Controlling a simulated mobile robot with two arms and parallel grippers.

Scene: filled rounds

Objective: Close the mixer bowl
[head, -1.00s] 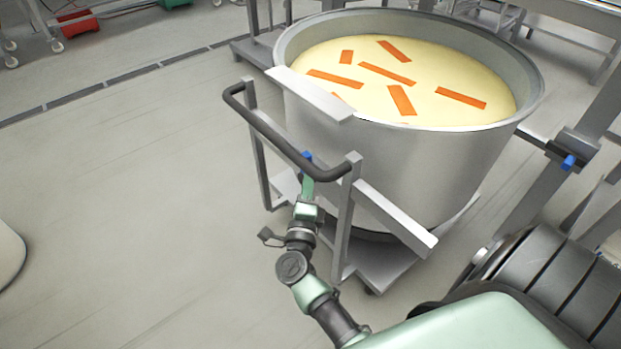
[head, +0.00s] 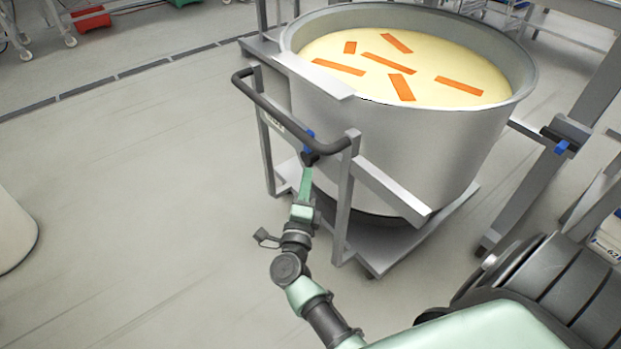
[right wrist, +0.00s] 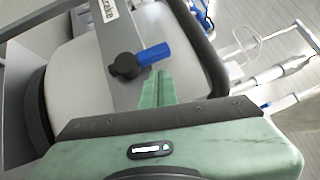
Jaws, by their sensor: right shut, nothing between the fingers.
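The mixer bowl (head: 440,135) is a large steel tub on a wheeled trolley with a dark handrail (head: 280,118). It is open on top and holds pale dough with orange strips. A blue lever (head: 309,140) with a black knob sits behind the handrail. In the right wrist view the blue lever (right wrist: 154,54) and black knob (right wrist: 125,66) are on a plate with a label that seems to read "brake". My right gripper (head: 306,172) is shut and empty, its fingertips just below the knob. Its green fingers (right wrist: 155,88) are close to the lever; contact is unclear. My left gripper is not in view.
A steel frame with a blue-ended fitting (head: 562,147) stands right of the bowl. The pale floor (head: 130,200) to the left is mostly clear. A pale rounded object (head: 12,230) is at the left edge. A red box (head: 90,20) lies at the back left.

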